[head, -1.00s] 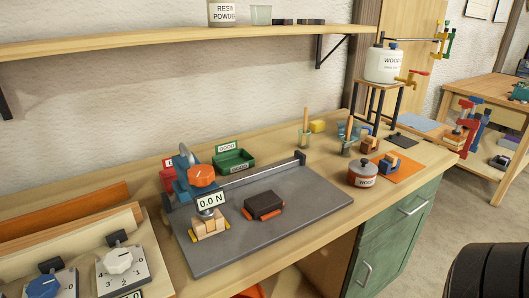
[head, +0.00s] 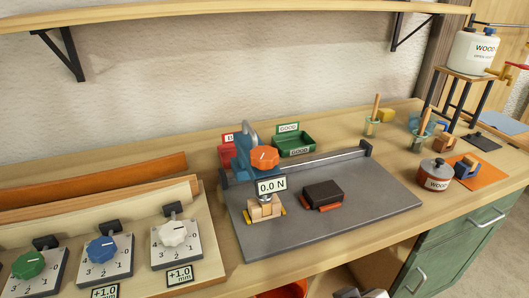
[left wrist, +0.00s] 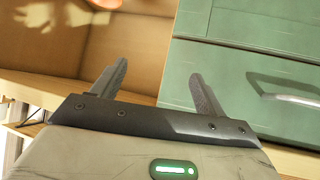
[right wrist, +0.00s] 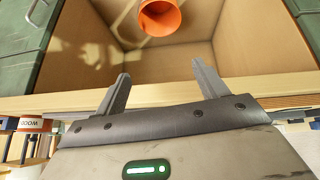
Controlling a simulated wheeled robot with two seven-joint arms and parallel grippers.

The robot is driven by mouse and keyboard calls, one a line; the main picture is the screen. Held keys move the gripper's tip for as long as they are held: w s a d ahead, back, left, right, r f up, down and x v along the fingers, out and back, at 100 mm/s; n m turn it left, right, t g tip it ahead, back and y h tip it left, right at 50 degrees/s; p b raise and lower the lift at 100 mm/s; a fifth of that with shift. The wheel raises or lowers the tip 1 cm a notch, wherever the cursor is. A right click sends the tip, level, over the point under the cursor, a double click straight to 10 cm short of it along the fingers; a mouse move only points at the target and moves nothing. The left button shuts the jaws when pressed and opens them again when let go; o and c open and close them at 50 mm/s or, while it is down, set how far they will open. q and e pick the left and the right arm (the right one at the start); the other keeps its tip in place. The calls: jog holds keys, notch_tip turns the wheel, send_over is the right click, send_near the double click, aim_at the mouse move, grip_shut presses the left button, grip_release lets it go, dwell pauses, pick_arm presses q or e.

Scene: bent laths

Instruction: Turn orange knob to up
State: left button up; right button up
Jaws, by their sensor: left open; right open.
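The orange knob (head: 264,158) sits on the blue press head (head: 245,152) above the grey plate, in the head view. A display (head: 272,184) reading 0.0 N hangs just below the knob. A small wooden block fixture (head: 264,209) stands under the press. In the left wrist view my left gripper (left wrist: 157,82) is open and empty, facing the green cabinet front. In the right wrist view my right gripper (right wrist: 160,85) is open and empty, facing the open space under the bench. Neither gripper is near the knob, and neither shows clearly in the head view.
Dials with white (head: 172,234), blue (head: 102,249) and green (head: 29,265) knobs stand at left. A dark block (head: 323,194) lies on the grey plate (head: 345,222). Red and green (head: 293,145) bins stand behind. A shelf (head: 200,22) overhangs the bench. An orange bucket (right wrist: 159,17) is below.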

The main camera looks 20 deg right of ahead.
jog(key=w+d+r+t, duration=0.1)
jog(key=w+r+t, duration=0.5)
jog(key=w+r, duration=0.3)
jog(key=n+t+y, duration=0.1)
jog(key=t+y, duration=0.2)
jog(key=t, duration=0.2)
send_near(266, 155)
jog(key=s+d, duration=0.2)
jog(key=s, duration=0.3)
jog(key=shift+y, duration=0.4)
jog(key=w+a, duration=0.1)
jog(key=w, duration=0.4)
jog(key=w+a, duration=0.1)
jog(key=w, duration=0.4)
jog(key=w+a+p, duration=0.1)
jog(key=w, duration=0.4)
jog(key=shift+a, duration=0.2)
jog(key=shift+w+f, duration=0.1)
jog(key=shift+w, duration=0.35)
pick_arm(q)
jog(key=shift+w+a+r, duration=0.2)
jog(key=shift+w+r, duration=0.05)
jog(key=shift+r, duration=0.2)
pick_arm(e)
jog(key=c, duration=1)
